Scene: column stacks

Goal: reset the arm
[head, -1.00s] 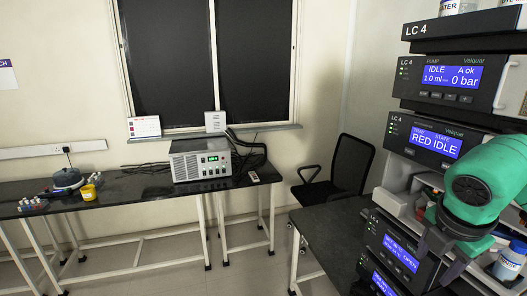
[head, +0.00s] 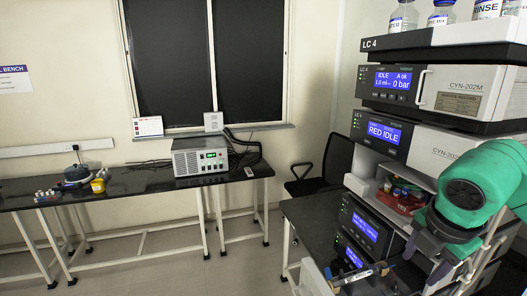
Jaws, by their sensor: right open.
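My right arm, green and grey, comes in from the right in front of the column stack (head: 432,152). My left gripper is out of view.
Bottles (head: 404,17) stand on top of the stack. A far bench carries a grey instrument (head: 200,157), a yellow cup (head: 98,186) and small vials. A black chair (head: 337,158) stands behind.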

